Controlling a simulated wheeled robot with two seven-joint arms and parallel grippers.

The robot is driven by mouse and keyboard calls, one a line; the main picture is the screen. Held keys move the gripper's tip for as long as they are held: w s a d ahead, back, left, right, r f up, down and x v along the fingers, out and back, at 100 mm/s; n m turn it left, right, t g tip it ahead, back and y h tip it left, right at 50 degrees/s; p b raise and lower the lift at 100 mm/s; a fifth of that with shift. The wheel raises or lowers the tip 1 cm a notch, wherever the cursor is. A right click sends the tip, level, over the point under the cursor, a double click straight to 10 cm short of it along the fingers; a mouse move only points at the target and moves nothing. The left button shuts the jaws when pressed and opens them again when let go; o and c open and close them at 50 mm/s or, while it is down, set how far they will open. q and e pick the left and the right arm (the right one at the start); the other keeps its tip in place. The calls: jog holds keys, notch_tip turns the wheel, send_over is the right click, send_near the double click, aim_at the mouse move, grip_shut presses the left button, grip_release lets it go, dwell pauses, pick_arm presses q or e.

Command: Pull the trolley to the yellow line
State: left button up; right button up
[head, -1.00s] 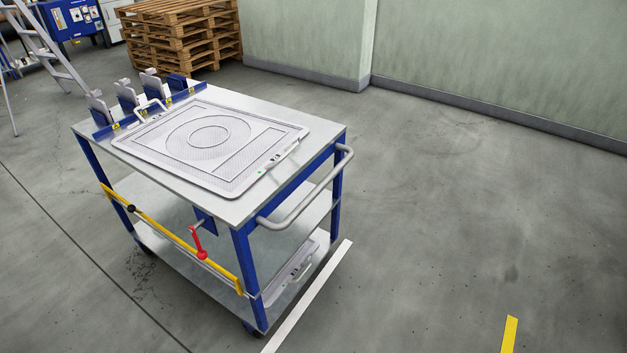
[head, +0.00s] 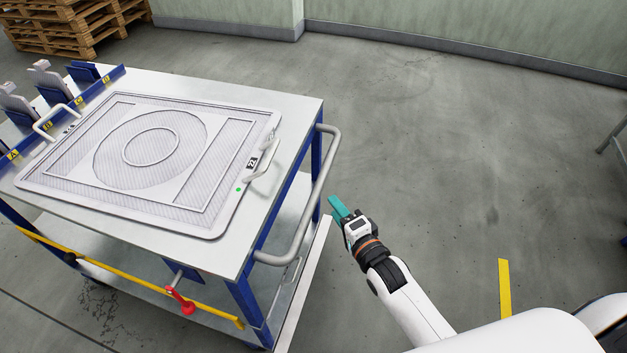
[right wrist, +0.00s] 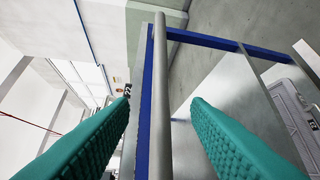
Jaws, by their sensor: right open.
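The trolley (head: 285,110) has a pale top, blue legs and a lower shelf, and stands at the left in the head view. Its grey tubular handle (head: 318,200) runs along the right end. My right gripper (head: 338,206) is open just right of the handle, with teal fingers pointing towards it. In the right wrist view the handle (right wrist: 160,110) runs between the two open fingers (right wrist: 160,125); I cannot tell whether either touches it. A short yellow line (head: 505,288) lies on the floor at the lower right. My left gripper is not in view.
A flat patterned tray (head: 215,220) lies on the trolley top. A yellow bar (head: 120,280) with a red-knobbed lever (head: 180,303) runs along the trolley's near side. Wooden pallets (head: 75,22) stand at the back left. The floor right of the trolley is clear.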

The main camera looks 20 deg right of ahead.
aim_at(318, 186)
jog(key=x, duration=1)
jog(key=shift+w+a, duration=0.1)
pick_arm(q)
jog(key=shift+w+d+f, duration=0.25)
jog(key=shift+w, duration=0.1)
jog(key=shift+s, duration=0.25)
pick_arm(e)
grip_shut()
